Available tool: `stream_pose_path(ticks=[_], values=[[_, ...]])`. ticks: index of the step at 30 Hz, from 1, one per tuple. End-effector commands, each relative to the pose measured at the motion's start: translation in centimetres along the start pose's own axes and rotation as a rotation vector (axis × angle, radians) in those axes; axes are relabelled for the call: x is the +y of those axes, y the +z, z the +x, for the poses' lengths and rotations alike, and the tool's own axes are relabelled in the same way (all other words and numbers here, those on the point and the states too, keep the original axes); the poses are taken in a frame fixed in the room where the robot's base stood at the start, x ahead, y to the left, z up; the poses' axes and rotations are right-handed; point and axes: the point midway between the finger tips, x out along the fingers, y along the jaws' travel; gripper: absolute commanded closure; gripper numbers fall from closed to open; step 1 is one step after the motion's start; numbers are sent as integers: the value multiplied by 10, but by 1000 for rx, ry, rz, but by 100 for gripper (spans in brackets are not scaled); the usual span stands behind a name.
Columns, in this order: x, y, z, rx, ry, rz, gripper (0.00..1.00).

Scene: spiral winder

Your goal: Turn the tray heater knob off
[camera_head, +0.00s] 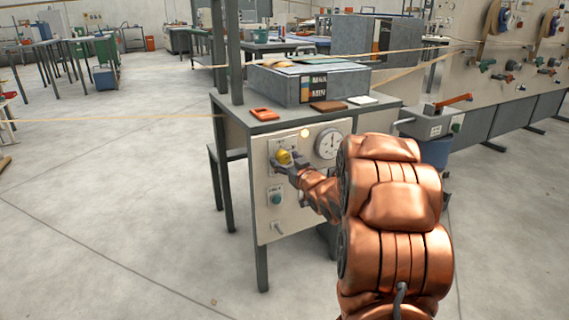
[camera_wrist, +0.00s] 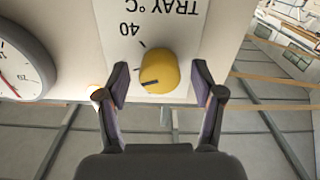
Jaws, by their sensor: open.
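The tray heater knob (camera_wrist: 160,72) is a yellow round knob with a dark mark, on a white plate (camera_wrist: 180,22) that reads "TRAY °C" and "40", upside down in the wrist view. The knob also shows on the panel (camera_head: 290,225) in the head view, at my gripper's tip (camera_head: 284,158). In the wrist view my gripper (camera_wrist: 161,88) is open, with one finger on each side of the knob. Gaps show between the fingers and the knob. The knob's pointer mark sits toward the lower left of its face in that view.
A round dial (camera_head: 329,144) and a lit lamp (camera_head: 305,133) sit beside the knob. A green button (camera_head: 276,198) is below it. A grey tray box (camera_head: 305,84) stands on the table above. A red-handled device (camera_head: 450,104) is at the right. Open floor (camera_head: 110,220) lies left.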

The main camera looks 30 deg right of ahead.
Motion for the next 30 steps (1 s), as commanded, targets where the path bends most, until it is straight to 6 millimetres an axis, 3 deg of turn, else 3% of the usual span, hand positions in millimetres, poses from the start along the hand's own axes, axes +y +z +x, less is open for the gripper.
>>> stream_pose_path(ticks=[13, 30], values=[[0, 0, 8, -2, 1, 1, 33], [1, 0, 8, -2, 1, 1, 92]])
